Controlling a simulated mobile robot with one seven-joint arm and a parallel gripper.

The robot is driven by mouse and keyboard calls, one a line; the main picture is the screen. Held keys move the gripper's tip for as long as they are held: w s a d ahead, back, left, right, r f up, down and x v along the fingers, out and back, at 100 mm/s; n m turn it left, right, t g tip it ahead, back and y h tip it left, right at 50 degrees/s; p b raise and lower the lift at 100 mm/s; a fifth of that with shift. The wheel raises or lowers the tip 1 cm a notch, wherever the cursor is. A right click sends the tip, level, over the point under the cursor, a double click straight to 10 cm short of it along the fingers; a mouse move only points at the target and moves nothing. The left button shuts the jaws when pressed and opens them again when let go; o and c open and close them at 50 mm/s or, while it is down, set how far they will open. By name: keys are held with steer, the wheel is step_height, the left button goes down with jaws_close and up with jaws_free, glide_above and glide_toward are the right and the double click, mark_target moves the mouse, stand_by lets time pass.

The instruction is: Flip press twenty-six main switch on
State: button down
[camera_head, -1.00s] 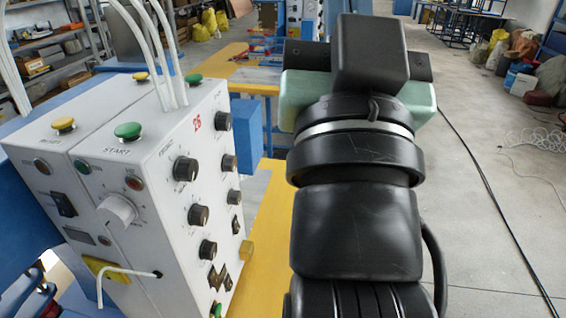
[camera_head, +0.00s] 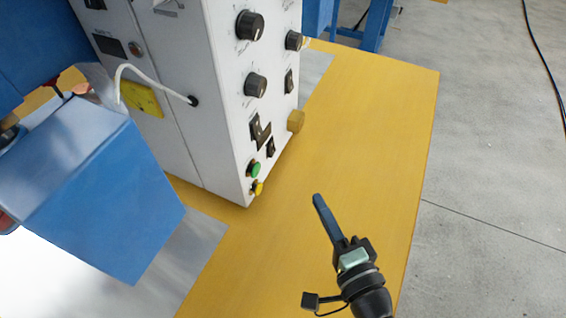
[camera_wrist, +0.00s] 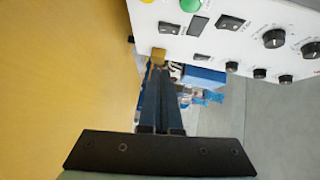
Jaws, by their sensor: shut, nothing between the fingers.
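The white control box (camera_head: 225,90) stands on the yellow table; its side panel carries knobs, buttons and black rocker switches. The "26" label is out of the head view now. Black rockers show low on the panel (camera_head: 260,132) and higher up (camera_head: 289,81); I cannot tell which is the main switch or how it is set. My gripper (camera_head: 319,203) is shut and empty, right of the box and apart from it. In the wrist view my fingers (camera_wrist: 158,80) point toward the ochre knob (camera_wrist: 158,55), with black rockers (camera_wrist: 198,26) beyond.
An ochre knob (camera_head: 296,121) juts from the box's edge. Green (camera_head: 254,169) and yellow (camera_head: 257,188) buttons sit at the panel's bottom. A blue block-shaped part (camera_head: 100,195) stands at left. The yellow tabletop (camera_head: 370,150) is clear around my gripper; grey floor lies to the right.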

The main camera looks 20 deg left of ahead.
steer(key=shift+w+a, duration=0.1)
glide_toward(275, 151)
steer(key=w, duration=0.4)
steer(key=a, duration=0.4)
steer(key=shift+w+f+p, duration=0.25)
steer(key=shift+w+p, duration=0.05)
steer(key=shift+w, duration=0.1)
steer(key=shift+f, duration=0.1)
steer(key=b, duration=0.2)
steer(key=shift+a+f+b, duration=0.2)
steer(key=shift+f+b, duration=0.1)
steer(key=shift+f, duration=0.05)
steer(key=shift+r+m+p, duration=0.3)
steer(key=shift+r+p, duration=0.05)
steer(key=shift+d, duration=0.1)
